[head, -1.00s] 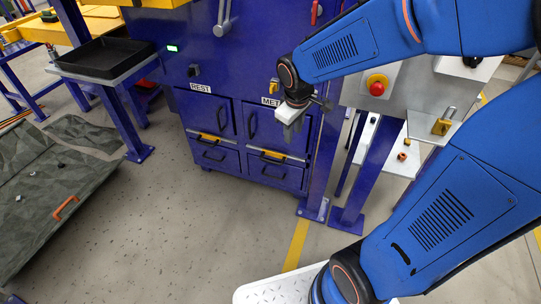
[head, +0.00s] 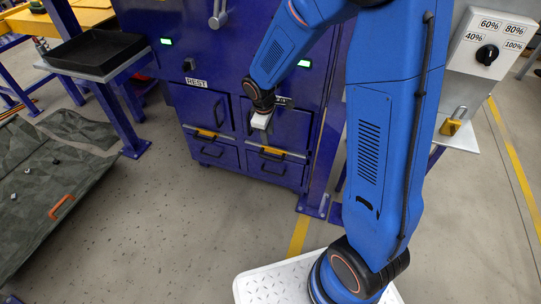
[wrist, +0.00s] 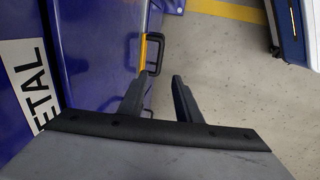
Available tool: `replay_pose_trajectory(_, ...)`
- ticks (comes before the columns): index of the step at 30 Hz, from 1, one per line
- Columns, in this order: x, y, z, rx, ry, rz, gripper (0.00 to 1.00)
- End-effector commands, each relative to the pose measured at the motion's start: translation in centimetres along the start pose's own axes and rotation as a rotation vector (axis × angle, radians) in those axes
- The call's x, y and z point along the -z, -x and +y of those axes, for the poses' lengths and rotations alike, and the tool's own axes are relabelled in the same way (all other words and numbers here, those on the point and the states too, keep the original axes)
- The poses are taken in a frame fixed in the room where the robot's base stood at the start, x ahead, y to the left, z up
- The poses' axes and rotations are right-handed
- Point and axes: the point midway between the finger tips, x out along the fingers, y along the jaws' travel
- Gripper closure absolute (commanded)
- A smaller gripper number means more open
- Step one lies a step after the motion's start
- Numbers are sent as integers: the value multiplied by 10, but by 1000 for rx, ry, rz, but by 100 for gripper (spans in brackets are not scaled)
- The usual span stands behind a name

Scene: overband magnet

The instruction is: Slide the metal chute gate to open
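The metal chute front (head: 291,128) is a blue panel on the right of the cabinet, below the METAL label (head: 282,101), which my arm partly hides. A yellow strip (head: 272,151) runs under it. My gripper (head: 259,127) is close in front of this panel; its fingers are hard to make out in the head view. In the wrist view my gripper (wrist: 158,98) has its two black fingers apart with nothing between them. A black handle (wrist: 155,54) lies beyond the fingertips, beside a yellow strip. The METAL label is at the left there. I cannot tell whether the gate is open.
The REST door (head: 200,108) is left of the metal side, with drawers below both. A black tray (head: 92,52) stands on a side table at left. A dial panel (head: 487,52) is at right. The floor in front is clear.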

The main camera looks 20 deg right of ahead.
Motion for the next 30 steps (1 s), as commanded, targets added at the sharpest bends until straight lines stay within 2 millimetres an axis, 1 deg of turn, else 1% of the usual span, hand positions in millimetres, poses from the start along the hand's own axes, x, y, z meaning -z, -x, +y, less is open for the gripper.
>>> replay_pose_trajectory(3, -1, -18, -1, 2, 0, -3, 69)
replay_pose_trajectory(15, -1, -77, -1, 3, 0, -3, 69)
replay_pose_trajectory(24, -1, -119, 0, 1, 0, -2, 69)
replay_pose_trajectory(30, -1, -143, 0, 1, 0, -2, 69)
